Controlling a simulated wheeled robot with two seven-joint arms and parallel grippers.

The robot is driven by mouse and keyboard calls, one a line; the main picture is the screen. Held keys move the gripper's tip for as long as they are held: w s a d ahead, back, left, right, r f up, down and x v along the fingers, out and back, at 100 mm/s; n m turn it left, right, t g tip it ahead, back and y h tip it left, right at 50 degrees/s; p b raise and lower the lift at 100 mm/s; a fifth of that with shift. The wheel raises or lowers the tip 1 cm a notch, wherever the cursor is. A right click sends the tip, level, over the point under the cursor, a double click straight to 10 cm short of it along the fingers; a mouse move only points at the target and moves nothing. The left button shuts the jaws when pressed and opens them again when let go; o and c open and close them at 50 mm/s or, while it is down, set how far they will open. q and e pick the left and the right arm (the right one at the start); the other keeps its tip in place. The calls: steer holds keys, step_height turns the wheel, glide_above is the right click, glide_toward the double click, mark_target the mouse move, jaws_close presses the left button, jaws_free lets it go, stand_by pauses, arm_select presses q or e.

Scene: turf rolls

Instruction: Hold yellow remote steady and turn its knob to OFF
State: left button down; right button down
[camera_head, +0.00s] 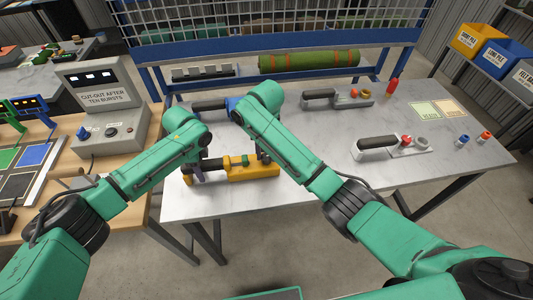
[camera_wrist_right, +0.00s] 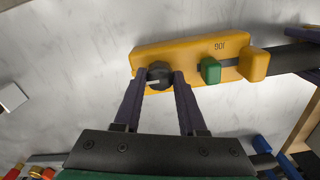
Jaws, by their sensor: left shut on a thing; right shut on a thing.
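The yellow remote (camera_head: 265,172) lies on the grey table with its black handle (camera_head: 212,164) toward the left. In the right wrist view the yellow remote (camera_wrist_right: 193,50) shows a dark round knob (camera_wrist_right: 160,76), a green button (camera_wrist_right: 210,70), a yellow button (camera_wrist_right: 253,64) and a "JOG" label. My right gripper (camera_wrist_right: 160,79) is shut on the knob, one finger on each side. A pale mark shows on the knob, but no OFF label is readable. My left gripper (camera_head: 196,176) is shut on the handle; its fingers partly show at the right wrist view's edge.
Two grey remotes with black handles (camera_head: 336,98) (camera_head: 378,154) lie behind and to the right. Small red and blue pieces stand near the table's right side. A green turf roll (camera_head: 310,60) lies at the back. A control box (camera_head: 100,90) stands on the left bench.

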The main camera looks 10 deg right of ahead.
mark_target(266, 156)
arm_select(q)
steer(key=shift+s+f, duration=0.1)
steer(key=shift+f, duration=0.05)
arm_select(e)
steer(key=shift+c, duration=2.3)
jaws_free()
steer(key=shift+r, duration=0.1)
step_height(266, 156, up, 12)
steer(key=shift+s, duration=0.1)
arm_select(q)
steer(key=shift+c, duration=1.8)
jaws_free()
steer(key=shift+w+a, duration=0.1)
steer(key=shift+w, duration=0.1)
